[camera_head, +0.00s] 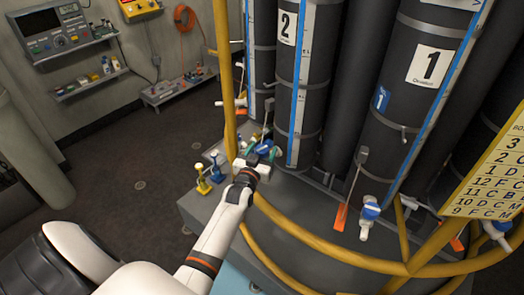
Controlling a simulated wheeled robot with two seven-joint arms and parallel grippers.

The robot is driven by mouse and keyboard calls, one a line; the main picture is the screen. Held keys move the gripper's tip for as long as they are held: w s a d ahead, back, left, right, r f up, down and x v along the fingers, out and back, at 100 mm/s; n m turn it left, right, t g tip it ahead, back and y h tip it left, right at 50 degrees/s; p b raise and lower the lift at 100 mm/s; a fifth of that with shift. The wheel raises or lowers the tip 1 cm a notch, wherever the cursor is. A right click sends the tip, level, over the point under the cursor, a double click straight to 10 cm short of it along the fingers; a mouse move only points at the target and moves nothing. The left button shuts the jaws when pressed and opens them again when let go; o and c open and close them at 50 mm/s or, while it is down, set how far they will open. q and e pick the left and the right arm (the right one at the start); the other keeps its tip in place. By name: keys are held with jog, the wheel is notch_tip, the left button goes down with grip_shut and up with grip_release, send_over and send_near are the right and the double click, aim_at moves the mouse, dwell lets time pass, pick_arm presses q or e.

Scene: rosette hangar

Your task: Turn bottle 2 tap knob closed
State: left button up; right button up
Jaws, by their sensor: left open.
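Bottle 2 (309,80) is a tall dark cylinder with a white "2" label and a blue-edged gauge strip. Near its foot a small blue tap knob (265,147) shows, partly hidden by my gripper. My left gripper (262,160) is open at this tap, with its white arm reaching up from the lower left. I cannot tell whether the fingers touch the knob. The knob's turn position is too small and covered to tell. My right gripper is not in view.
Bottle 1 (395,110) stands to the right, with its own blue-knobbed tap (370,211) and an orange tag (340,217). A yellow rail (330,249) curves in front of the bottles. Small yellow and blue items (203,180) stand left of my gripper. Open floor (110,165) lies left.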

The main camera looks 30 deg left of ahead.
pick_arm(q)
jog(key=shift+c, duration=0.4)
jog(key=c, duration=0.9)
